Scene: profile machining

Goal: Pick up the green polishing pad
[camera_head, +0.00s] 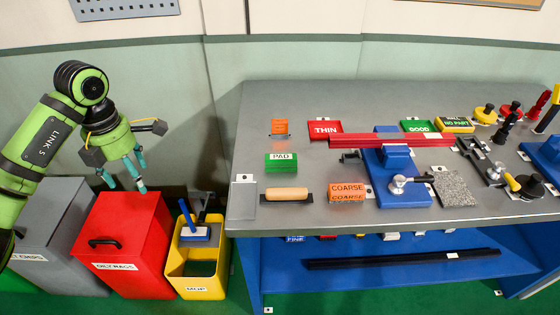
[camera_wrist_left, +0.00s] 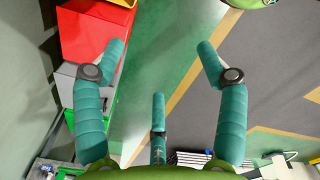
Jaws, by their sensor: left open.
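The green polishing pad (camera_head: 281,162), with a white "PAD" label, lies on the grey workbench (camera_head: 330,215) near its left side. My left gripper (camera_head: 127,172) hangs left of the bench, over the red rag bin, apart from the pad. In the left wrist view the left gripper (camera_wrist_left: 165,80) shows its teal fingers spread, with nothing between them. The pad cannot be made out in the left wrist view. My right gripper is not in view.
An orange block (camera_head: 280,127) stands behind the pad, a wooden-handled tool (camera_head: 287,194) in front. A red "THIN" tray (camera_head: 325,129) and blue fixture (camera_head: 395,180) are to its right. The red bin (camera_head: 122,235) and yellow mop bucket (camera_head: 197,265) stand left of the bench.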

